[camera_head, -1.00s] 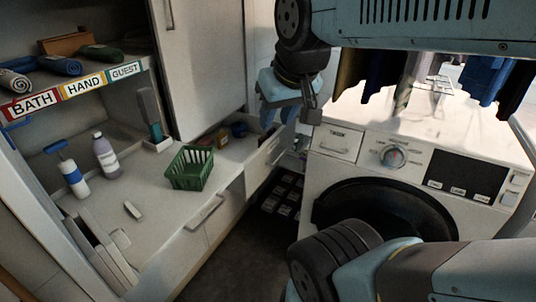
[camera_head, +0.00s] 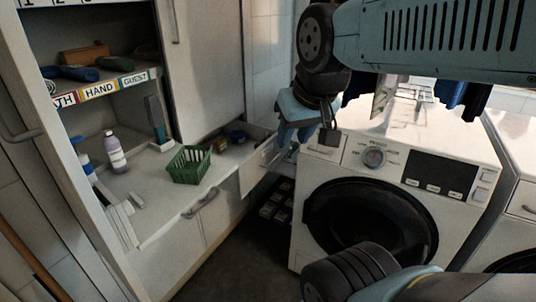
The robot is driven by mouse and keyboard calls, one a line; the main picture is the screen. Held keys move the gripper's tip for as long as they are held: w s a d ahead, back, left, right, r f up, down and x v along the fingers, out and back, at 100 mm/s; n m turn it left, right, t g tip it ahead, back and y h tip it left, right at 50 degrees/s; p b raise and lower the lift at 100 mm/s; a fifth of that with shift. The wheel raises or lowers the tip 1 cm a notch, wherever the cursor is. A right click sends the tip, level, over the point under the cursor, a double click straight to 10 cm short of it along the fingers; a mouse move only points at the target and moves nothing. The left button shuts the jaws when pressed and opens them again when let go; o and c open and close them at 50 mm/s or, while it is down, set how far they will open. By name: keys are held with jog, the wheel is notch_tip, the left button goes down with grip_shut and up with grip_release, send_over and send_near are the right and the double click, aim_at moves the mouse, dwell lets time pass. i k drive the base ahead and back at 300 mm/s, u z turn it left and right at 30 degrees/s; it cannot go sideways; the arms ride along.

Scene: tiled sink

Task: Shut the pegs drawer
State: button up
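A white drawer (camera_head: 255,170) stands pulled out at the right end of the cabinet counter, its front facing the washing machine. It looks like the pegs drawer, but I can read no label on it. My gripper (camera_head: 308,136) hangs from my blue arm at top centre, in front of the washing machine's upper left corner and to the right of the drawer in the picture. I see a pale blue part and a dark finger-like part, but not whether it is open or shut. I see nothing held in it.
A green basket (camera_head: 189,166) and a grey bottle (camera_head: 115,153) stand on the counter. The white washing machine (camera_head: 395,190) stands right of the cabinet, with a narrow dark gap between them. Shelves with rolled towels are at upper left. Dark floor (camera_head: 240,260) is clear in front.

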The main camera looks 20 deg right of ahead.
aim_at(253, 165)
jog(key=z, duration=0.05)
jog(key=i, duration=0.9)
jog(key=u, duration=0.05)
